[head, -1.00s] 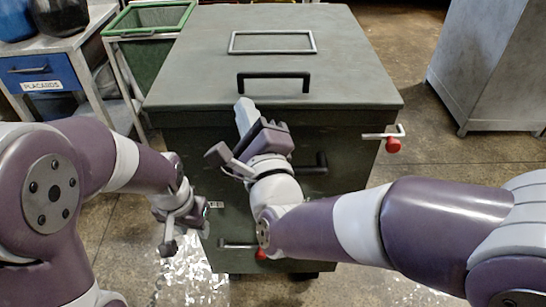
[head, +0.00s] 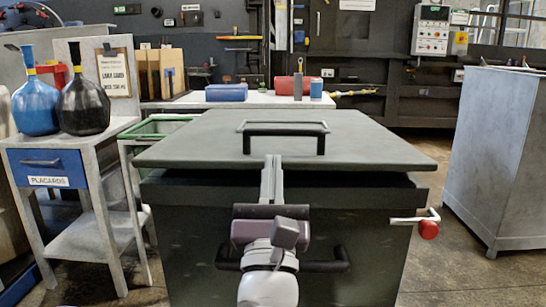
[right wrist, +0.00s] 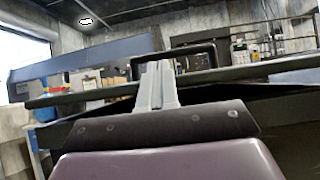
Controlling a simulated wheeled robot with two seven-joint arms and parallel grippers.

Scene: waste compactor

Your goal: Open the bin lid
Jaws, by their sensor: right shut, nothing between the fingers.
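The dark green bin (head: 370,235) stands in front of me. Its flat lid (head: 375,150) is slightly raised, with a dark gap between it and the bin's rim; the lid also shows edge-on in the right wrist view (right wrist: 225,73). A black handle (head: 285,128) stands up on the lid near its front edge. My right gripper (head: 272,162) is shut and empty at the lid's front edge, just below the handle. Its fingertips show in the right wrist view (right wrist: 156,68), in front of the handle. I cannot tell whether they touch the lid. My left gripper is out of view.
A white latch bar with a red knob (head: 428,229) sticks out at the bin's right side. A black handle (head: 335,262) is on the bin's front. A cart with bottles (head: 85,100) stands left, a grey cabinet (head: 500,155) right, and a workbench (head: 265,100) behind.

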